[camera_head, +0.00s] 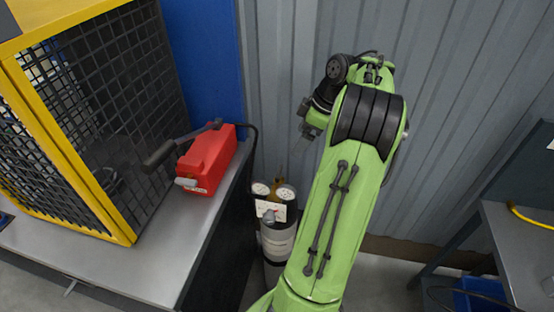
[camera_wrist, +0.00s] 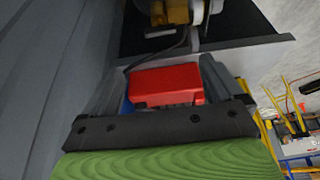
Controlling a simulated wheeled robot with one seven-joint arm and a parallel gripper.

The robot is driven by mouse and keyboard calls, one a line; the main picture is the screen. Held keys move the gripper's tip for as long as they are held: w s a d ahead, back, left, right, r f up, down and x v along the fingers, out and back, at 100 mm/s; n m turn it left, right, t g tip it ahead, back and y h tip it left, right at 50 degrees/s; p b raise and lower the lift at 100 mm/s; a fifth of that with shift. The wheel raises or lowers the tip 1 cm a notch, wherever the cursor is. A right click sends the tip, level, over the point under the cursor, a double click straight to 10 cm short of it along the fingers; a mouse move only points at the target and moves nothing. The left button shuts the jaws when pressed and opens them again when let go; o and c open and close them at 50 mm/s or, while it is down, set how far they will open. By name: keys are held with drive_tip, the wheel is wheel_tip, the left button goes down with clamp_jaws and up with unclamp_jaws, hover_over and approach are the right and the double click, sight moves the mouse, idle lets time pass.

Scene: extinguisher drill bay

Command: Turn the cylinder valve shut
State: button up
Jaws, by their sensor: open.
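A grey gas cylinder (camera_head: 277,248) stands upright beside the bench in the head view. Two round gauges and a brass valve (camera_head: 276,187) sit at its top. A white label and a grey knob (camera_head: 268,215) show below the gauges. My gripper (camera_head: 301,143) hangs above and a little right of the valve, clear of it, and is open. In the wrist view, a brass part and white round parts (camera_wrist: 180,12) show at the top edge, cut off by the frame. My arm hides part of the cylinder's right side.
A yellow-framed mesh cage (camera_head: 110,110) stands on the bench's left. A corrugated grey wall (camera_head: 450,110) rises behind. Another bench (camera_head: 520,240) is at right, with a blue bin (camera_head: 482,290) underneath.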

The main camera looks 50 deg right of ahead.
sight(279, 171)
drive_tip(key=b+x, duration=0.5)
drive_tip(key=x, duration=0.9)
drive_tip(key=shift+f+b, duration=0.35)
drive_tip(key=shift+b, duration=0.05)
drive_tip(key=shift+a, duration=0.1)
drive_tip(key=c, duration=1)
drive_tip(key=shift+c, duration=0.2)
